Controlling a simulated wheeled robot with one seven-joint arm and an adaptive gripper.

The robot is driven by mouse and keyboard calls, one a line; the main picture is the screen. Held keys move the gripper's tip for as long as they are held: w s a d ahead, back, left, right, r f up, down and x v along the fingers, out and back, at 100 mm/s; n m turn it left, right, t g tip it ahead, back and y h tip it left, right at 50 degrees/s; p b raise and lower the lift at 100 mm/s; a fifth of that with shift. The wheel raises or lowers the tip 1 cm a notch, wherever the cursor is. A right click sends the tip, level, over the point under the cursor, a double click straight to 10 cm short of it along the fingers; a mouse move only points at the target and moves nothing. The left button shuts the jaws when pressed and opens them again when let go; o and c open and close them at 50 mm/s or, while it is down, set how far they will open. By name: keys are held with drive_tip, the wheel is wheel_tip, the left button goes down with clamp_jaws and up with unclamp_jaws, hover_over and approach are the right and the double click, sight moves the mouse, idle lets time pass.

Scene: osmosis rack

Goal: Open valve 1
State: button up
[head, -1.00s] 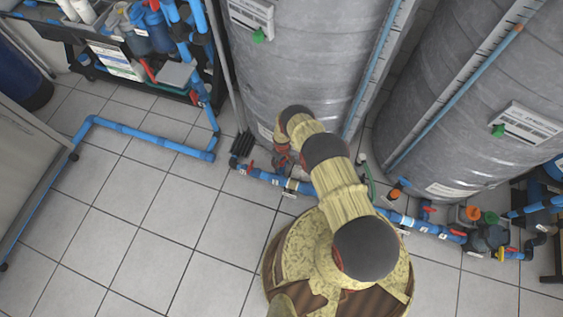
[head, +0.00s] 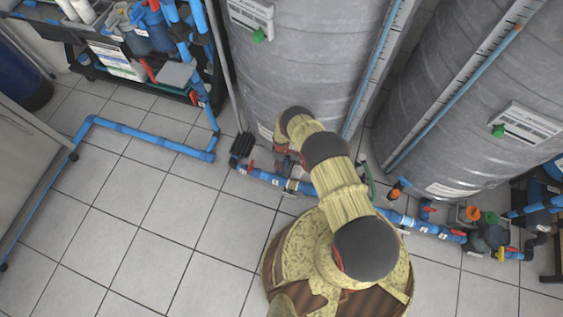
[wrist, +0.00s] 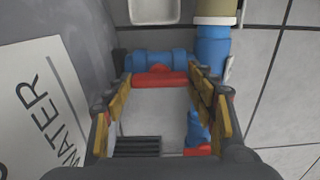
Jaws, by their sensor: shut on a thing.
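My gripper (wrist: 163,88) is shut on a red valve handle (wrist: 158,79), which spans between its two yellow-padded fingers in the wrist view. A blue pipe fitting (wrist: 152,61) lies just beyond the handle. In the head view my gripper is low beside the left tank, over the blue pipe line, and mostly hidden by my arm. The held handle cannot be made out there. No number that marks valve 1 is readable.
Two grey tanks (head: 300,60) (head: 455,85) stand behind the floor-level blue pipe (head: 265,177). Another red handle (head: 251,165) sits left of my gripper. A second red part (wrist: 197,150) and a white label (wrist: 42,112) show near the fingers. Tiled floor (head: 130,220) is clear at left.

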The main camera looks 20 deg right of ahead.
drive_tip(key=o, duration=1.1)
drive_tip(key=shift+o, duration=0.2)
drive_tip(key=shift+w, duration=0.1)
